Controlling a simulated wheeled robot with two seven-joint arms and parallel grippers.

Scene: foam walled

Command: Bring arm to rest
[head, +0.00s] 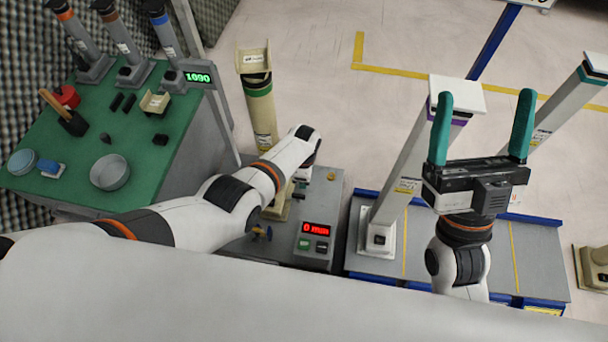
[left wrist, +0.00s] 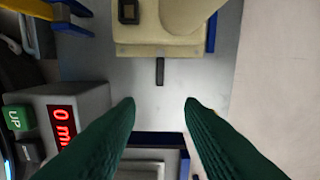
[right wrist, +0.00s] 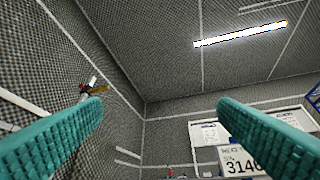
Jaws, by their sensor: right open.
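My right gripper (head: 485,95) is raised at the right of the head view, with its two teal fingers upright and wide apart. It is open and empty; the right wrist view (right wrist: 160,104) shows only far walls and ceiling between the fingers. My left arm reaches across the middle of the head view, and its gripper is mostly hidden there behind the wrist. In the left wrist view my left gripper (left wrist: 160,102) has its green fingers apart with nothing between them. It points down over a grey surface (left wrist: 160,122), in front of a beige base (left wrist: 150,50).
A grey box with a red display (head: 316,229) stands by my left arm. A green-topped table (head: 135,140) with a bowl (head: 110,173) is at the left. A white column (head: 402,180) stands on the grey platform beside my right gripper. Floor at the back is open.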

